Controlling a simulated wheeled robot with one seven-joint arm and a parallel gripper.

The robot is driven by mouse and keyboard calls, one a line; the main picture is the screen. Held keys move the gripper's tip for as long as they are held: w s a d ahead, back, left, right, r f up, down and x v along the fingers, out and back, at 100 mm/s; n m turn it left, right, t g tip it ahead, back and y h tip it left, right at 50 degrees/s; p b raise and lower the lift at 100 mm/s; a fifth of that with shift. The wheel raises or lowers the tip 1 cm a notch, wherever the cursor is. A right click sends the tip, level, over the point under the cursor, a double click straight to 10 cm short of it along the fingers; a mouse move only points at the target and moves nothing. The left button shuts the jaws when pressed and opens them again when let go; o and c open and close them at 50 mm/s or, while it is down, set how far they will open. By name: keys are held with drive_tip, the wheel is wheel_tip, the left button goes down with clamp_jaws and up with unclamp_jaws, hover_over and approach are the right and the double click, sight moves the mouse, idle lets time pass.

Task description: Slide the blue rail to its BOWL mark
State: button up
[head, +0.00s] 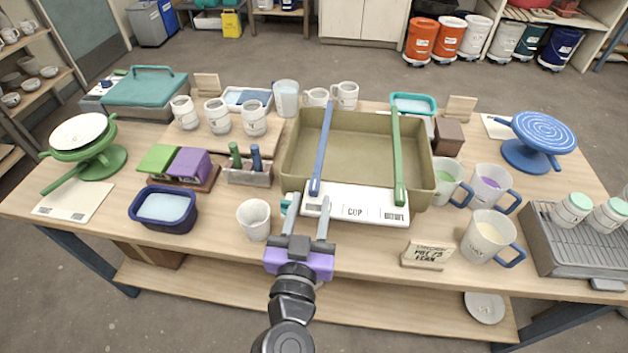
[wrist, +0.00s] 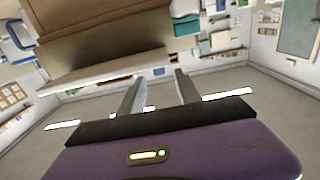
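The blue rail (head: 323,150) lies across the olive basin (head: 293,165), running from its back rim to its front rim left of centre. Its front end is over the left part of the white marked strip (head: 335,203), left of the word CUP. BOWL is read further right on the strip, just below the front end of the green rail (head: 398,155). My gripper (head: 306,205) is open at the basin's front left, close in the picture to the blue rail's front end; contact cannot be told. In the wrist view my gripper (wrist: 156,95) shows its fingers apart with nothing between them.
A white cup (head: 254,220) stands left of my gripper. A tool holder (head: 249,175) is left of the basin. Several mugs, including a large one (head: 487,237), stand to the right. A small sign (head: 428,254) stands near the table's front edge.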

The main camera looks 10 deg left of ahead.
sight(314, 192)
drive_tip(key=w+p, duration=0.1)
drive_tip(key=w, duration=0.4)
drive_tip(key=shift+w+d, duration=0.1)
drive_tip(key=shift+w, duration=0.25)
drive_tip(key=shift+c, duration=0.4)
clamp_jaws()
idle(0.8)
